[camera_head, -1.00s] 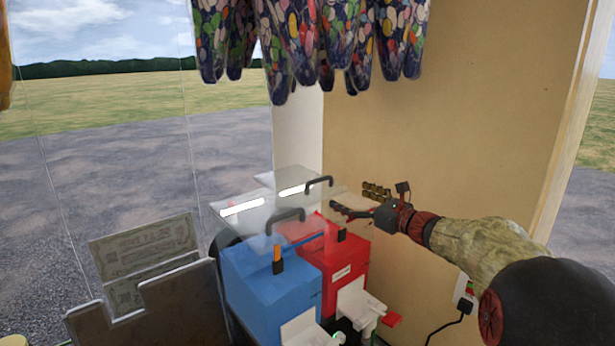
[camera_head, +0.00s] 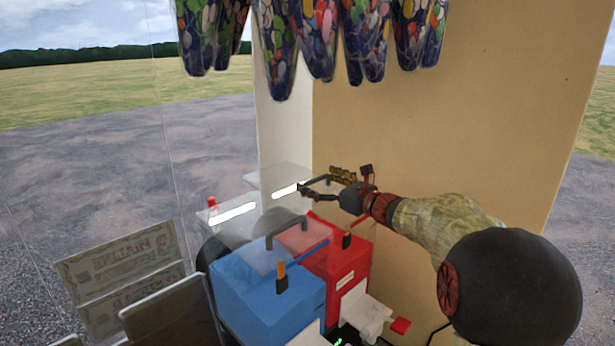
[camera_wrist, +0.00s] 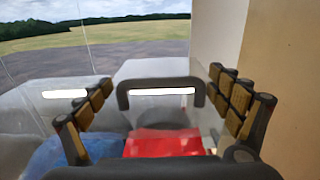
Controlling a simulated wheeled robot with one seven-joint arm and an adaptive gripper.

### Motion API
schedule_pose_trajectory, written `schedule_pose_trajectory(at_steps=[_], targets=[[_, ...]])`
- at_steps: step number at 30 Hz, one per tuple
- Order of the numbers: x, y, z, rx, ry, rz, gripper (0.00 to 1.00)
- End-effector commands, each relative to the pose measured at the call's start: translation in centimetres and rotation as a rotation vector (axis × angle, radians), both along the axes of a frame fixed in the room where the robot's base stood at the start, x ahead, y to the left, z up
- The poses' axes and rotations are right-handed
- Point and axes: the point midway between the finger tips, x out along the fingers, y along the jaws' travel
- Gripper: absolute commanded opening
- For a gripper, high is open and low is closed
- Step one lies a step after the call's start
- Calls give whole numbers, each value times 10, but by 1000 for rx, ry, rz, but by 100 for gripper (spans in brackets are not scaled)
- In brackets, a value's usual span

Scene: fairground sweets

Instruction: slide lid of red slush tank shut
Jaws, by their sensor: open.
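The red slush tank (camera_head: 335,268) stands against the tan wall, right of the blue tank. Its clear lid (camera_head: 268,180) extends back behind the tank, and part of the red top shows in front of it. The lid's dark handle (camera_wrist: 160,83) spans the middle of the wrist view. My gripper (camera_head: 320,184) is open at this handle, with its padded fingers (camera_wrist: 240,100) apart on either side. I cannot tell whether they touch it. The red tank (camera_wrist: 165,143) also shows below the handle in the wrist view. In the head view my fingers partly hide the handle.
The blue tank (camera_head: 265,285) stands close beside the red one, with its own clear lid and dark handle (camera_head: 287,232). The tan wall (camera_head: 450,120) is close on the right. Patterned bags (camera_head: 300,40) hang above. A sign (camera_head: 120,258) stands at the left.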

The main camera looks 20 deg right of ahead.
Motion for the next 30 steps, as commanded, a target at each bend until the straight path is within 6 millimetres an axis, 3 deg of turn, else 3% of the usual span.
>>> schedule_pose_trajectory(at_steps=[10, 30], targets=[[0, 1, 0, 0, 0, -1, 90], [0, 1, -1, 1, 1, 0, 52]])
